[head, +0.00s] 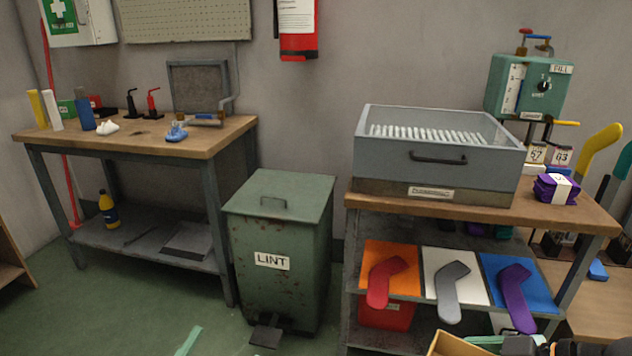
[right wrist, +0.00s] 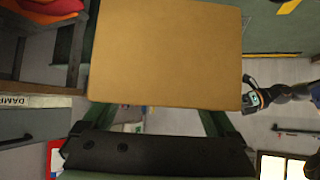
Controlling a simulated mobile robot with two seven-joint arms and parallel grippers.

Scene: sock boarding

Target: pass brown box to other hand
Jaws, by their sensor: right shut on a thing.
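The brown box (head: 452,346) is at the bottom edge of the head view, right of centre, mostly cut off. In the right wrist view the brown box (right wrist: 165,55) fills the upper middle, its flat face towards the camera. My right gripper (right wrist: 158,118) is shut on it, with a green finger at each side of its lower end. In the head view a dark part of this gripper shows beside the box. A light green strip (head: 189,341) at the bottom left looks like a fingertip of my left gripper, apart from the box; its jaws cannot be made out.
A bench (head: 570,212) stands on the right, with a grey metal unit (head: 400,155) and purple socks (head: 555,190) on top. Red, grey and purple sock shapes lie on its shelf. A green lint bin (head: 275,300) stands left of it, and another workbench (head: 140,140) further left.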

